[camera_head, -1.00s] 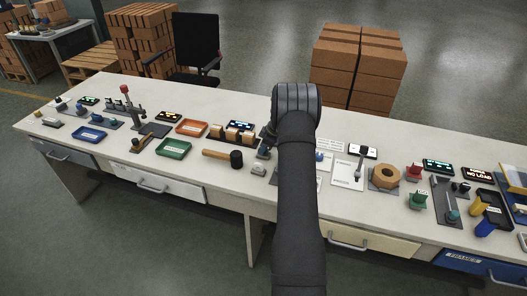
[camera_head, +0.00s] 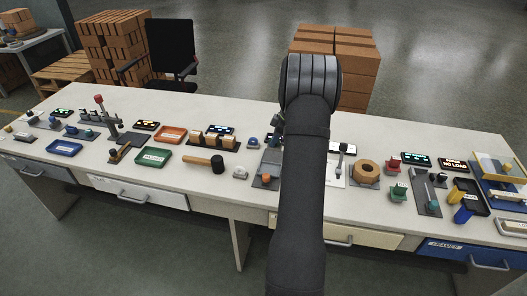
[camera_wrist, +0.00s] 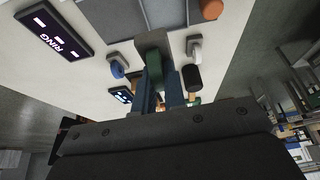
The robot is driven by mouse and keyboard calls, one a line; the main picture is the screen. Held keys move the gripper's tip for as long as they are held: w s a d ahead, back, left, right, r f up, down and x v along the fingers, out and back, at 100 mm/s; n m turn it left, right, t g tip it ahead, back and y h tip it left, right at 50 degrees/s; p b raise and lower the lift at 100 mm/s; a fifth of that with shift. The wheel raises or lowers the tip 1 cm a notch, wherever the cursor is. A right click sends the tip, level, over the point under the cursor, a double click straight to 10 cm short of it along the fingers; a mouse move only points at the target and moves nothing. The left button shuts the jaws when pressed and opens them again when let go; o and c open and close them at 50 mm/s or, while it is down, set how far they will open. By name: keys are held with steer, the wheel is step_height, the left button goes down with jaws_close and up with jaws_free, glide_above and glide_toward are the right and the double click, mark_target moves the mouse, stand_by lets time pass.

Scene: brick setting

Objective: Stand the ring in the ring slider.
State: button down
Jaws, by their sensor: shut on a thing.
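My gripper (camera_wrist: 162,85) is in the wrist view, its blue fingers shut on a green piece (camera_wrist: 154,66). The green piece shows narrow and edge-on; I cannot make out whether it is a ring. A grey block (camera_wrist: 153,41) is just beyond the fingertips, and I cannot tell whether the green piece touches it. A dark display reading RING (camera_wrist: 54,33) lies on the white table beside this. I cannot clearly identify the ring slider. In the head view my arm hides most of the gripper.
In the head view, a mallet (camera_head: 203,162) and a dark plate with an orange piece (camera_head: 265,178) are left of my arm. An orange-brown nut-like block (camera_head: 367,171) is right.

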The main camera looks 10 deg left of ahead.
steer(key=s+d+r, duration=0.1)
steer(key=s+d, duration=0.4)
steer(key=d, duration=0.4)
steer(key=w+a+f, duration=0.1)
steer(key=a+f, duration=0.1)
steer(key=a, duration=0.1)
steer(key=w+a+f, duration=0.1)
steer(key=a+f, duration=0.1)
steer(key=a, duration=0.1)
steer(key=w+a+f, duration=0.1)
steer(key=a+f, duration=0.1)
steer(key=a, duration=0.2)
steer(key=shift+f, duration=0.4)
steer(key=shift+a+f, duration=0.1)
steer(key=shift+f, duration=1.85)
steer(key=shift+f, duration=0.15)
steer(key=c, duration=1.5)
jaws_free()
steer(key=v, duration=1.2)
steer(key=shift+s, duration=0.15)
